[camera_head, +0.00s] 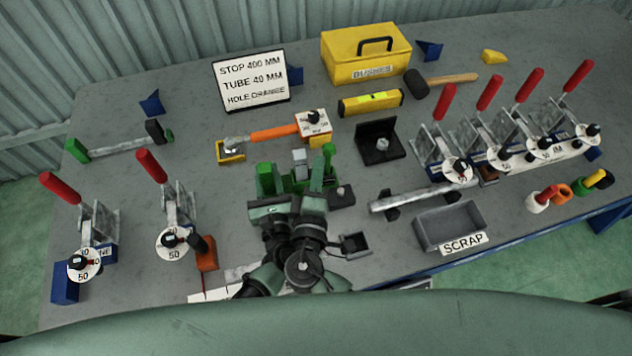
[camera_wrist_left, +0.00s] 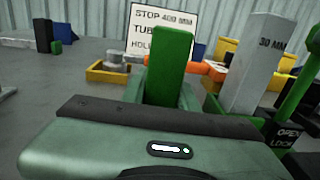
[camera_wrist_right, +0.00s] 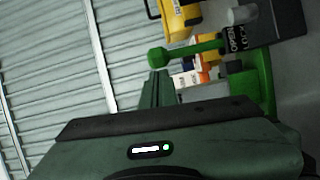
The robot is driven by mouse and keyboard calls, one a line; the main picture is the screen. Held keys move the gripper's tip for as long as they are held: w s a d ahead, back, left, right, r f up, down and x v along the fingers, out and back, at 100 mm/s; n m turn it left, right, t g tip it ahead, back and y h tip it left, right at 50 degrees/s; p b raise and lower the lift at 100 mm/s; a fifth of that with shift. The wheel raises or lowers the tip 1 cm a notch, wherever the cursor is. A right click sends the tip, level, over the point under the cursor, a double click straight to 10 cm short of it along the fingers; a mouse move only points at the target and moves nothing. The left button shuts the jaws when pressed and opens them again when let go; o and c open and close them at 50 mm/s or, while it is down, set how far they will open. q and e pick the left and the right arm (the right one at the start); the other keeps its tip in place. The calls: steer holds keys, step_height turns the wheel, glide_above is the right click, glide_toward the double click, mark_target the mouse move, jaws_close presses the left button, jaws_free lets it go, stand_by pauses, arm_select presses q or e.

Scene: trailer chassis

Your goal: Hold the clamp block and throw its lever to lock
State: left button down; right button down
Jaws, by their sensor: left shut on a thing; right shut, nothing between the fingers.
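The green clamp block (camera_head: 296,183) stands on the bench in front of me, with a grey post (camera_wrist_left: 257,62) marked 30 MM in its middle. My left gripper (camera_head: 267,190) is shut on the block's green upright (camera_wrist_left: 172,62) at its left side. The green lever (camera_head: 330,158) with a round knob stands up at the block's right, beside a black plate (camera_wrist_left: 284,138) marked OPEN and LOCK. Which mark it is at I cannot tell. The knob also shows in the right wrist view (camera_wrist_right: 158,57). My right gripper (camera_wrist_right: 157,90) is shut and empty, close to the lever, apparently apart from it.
An orange-handled tool (camera_head: 272,133) lies behind the block. A black bracket (camera_head: 381,141) and a scrap tray (camera_head: 449,226) are to the right. Red-handled toggle clamps (camera_head: 177,205) stand at both sides. A sign (camera_head: 250,81) and yellow box (camera_head: 366,56) stand at the back.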

steer(key=shift+w, duration=0.5)
steer(key=shift+d, duration=0.2)
steer(key=shift+w+d+r+m+g, duration=0.15)
steer(key=shift+d+m+g, duration=0.15)
steer(key=shift+d+m, duration=0.45)
steer(key=w+d+f+m+g+y, duration=0.1)
steer(key=d+f+m+g+y, duration=0.1)
steer(key=d+m, duration=0.6)
steer(key=shift+d+f+y, duration=0.35)
steer(key=shift+d+y, duration=0.05)
steer(key=shift+y, duration=0.1)
steer(key=v, duration=0.9)
steer(key=shift+s+r, duration=0.2)
steer(key=shift+s, duration=0.15)
